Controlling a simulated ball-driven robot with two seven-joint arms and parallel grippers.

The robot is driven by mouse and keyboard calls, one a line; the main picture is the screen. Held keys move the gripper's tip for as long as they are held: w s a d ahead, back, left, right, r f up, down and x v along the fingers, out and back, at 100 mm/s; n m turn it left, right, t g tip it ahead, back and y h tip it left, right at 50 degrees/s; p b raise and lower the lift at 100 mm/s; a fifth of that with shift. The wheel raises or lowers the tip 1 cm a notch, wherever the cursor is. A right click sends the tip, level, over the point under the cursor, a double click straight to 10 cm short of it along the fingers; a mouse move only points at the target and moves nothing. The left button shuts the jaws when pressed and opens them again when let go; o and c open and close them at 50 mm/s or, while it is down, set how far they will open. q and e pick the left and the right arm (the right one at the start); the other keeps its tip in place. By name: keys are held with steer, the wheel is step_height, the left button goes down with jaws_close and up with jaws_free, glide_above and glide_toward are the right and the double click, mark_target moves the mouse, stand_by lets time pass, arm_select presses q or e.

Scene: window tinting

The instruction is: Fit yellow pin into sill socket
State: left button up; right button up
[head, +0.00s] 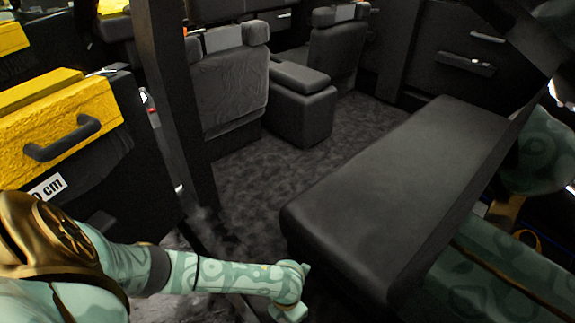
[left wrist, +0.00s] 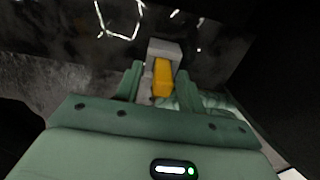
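In the left wrist view a yellow pin-like piece (left wrist: 162,78) lies between the two green fingers of my left gripper (left wrist: 160,76). Its far end meets a pale grey block (left wrist: 164,49); whether that block is the sill socket or part of the pin, I cannot tell. The fingers stand apart on both sides of the yellow piece, but whether they press on it is unclear. In the head view my left gripper (head: 291,303) is low in the middle, left of the black bench, and no pin shows there. My right gripper is out of view.
A long black bench (head: 400,185) fills the right side. A dark pillar (head: 176,100) rises at left. A yellow case with a black handle (head: 62,140) stands at far left. Grey seats (head: 225,85) are at the back, with open carpet (head: 250,185) between.

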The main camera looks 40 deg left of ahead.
arm_select(q)
steer(key=shift+w+r, duration=0.2)
step_height(320, 180, up, 7)
steer(key=p, duration=0.4)
steer(key=shift+w, duration=0.15)
step_height(320, 180, up, 5)
steer(key=p, duration=0.2)
steer(key=shift+p, duration=0.4)
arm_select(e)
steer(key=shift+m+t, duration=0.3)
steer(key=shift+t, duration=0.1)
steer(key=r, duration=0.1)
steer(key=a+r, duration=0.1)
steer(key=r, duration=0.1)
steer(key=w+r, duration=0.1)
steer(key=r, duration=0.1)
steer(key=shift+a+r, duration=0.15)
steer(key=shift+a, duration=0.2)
arm_select(q)
steer(key=shift+f, duration=0.1)
